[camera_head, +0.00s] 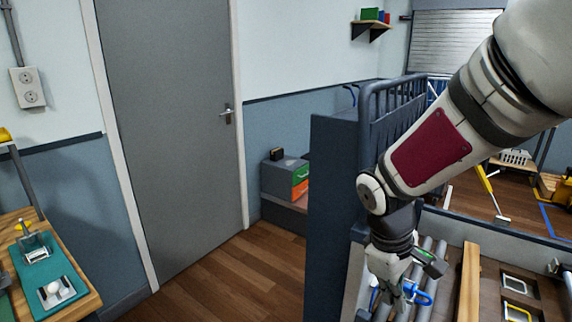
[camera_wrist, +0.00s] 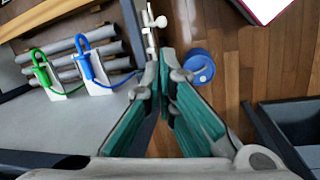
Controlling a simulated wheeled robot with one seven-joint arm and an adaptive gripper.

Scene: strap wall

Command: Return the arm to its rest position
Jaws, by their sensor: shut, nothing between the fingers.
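My gripper (camera_head: 400,292) hangs at the end of my arm at the lower right of the head view, over a board with grey tubes (camera_head: 437,262). In the wrist view my gripper (camera_wrist: 164,72) has its green-padded fingers brought together, with nothing between them. A blue strap loop (camera_wrist: 86,62) and a green strap loop (camera_wrist: 40,68) are on white plates left of the fingers, apart from them. A blue loop also shows beside my gripper in the head view (camera_head: 424,297). My arm is bent, reaching down from the upper right.
A dark blue panel (camera_head: 332,200) with a railing (camera_head: 395,92) stands close left of my arm. A wooden bench (camera_head: 88,300) is at the lower left. A grey door (camera_head: 170,130) and clear floor lie between. A blue round container (camera_wrist: 200,66) is right of the fingers.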

